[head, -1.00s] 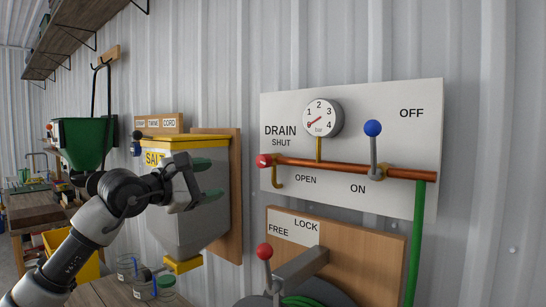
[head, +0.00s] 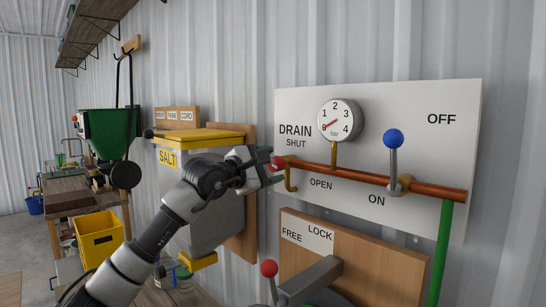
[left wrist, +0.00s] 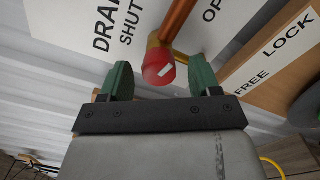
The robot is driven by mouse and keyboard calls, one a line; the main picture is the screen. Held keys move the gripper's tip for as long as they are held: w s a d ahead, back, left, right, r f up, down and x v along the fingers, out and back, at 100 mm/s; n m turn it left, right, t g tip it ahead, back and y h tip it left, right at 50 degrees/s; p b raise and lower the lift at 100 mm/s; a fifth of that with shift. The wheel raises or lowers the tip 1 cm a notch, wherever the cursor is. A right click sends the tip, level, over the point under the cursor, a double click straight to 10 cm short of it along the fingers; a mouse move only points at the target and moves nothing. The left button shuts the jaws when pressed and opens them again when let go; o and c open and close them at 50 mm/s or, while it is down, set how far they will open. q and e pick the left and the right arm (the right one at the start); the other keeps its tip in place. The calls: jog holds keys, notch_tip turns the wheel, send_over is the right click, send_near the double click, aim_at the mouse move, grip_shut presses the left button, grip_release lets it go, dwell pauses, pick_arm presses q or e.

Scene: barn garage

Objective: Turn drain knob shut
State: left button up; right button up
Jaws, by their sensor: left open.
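The red drain knob (head: 277,163) sits at the left end of the copper pipe (head: 345,175), beside the DRAIN SHUT and OPEN labels on the white panel (head: 455,150). In the left wrist view the knob (left wrist: 158,68) has a white mark on its face, slanting towards the upper right. My left gripper (head: 264,170) is open in front of the knob. My right gripper is not in view.
A blue-knobbed lever (head: 393,139) stands upright on the pipe at right, above ON. A pressure gauge (head: 338,120) is above the pipe. A red-knobbed lever (head: 268,268) is below by FREE/LOCK. The SALT bin (head: 190,147) is behind my left arm.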

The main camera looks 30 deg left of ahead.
pick_arm(q)
jog(key=shift+w+d+r, duration=0.1)
jog(key=shift+w, duration=0.3)
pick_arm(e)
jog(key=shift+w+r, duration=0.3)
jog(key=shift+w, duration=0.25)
pick_arm(q)
jog(key=c, duration=0.9)
jog(key=shift+c, duration=0.2)
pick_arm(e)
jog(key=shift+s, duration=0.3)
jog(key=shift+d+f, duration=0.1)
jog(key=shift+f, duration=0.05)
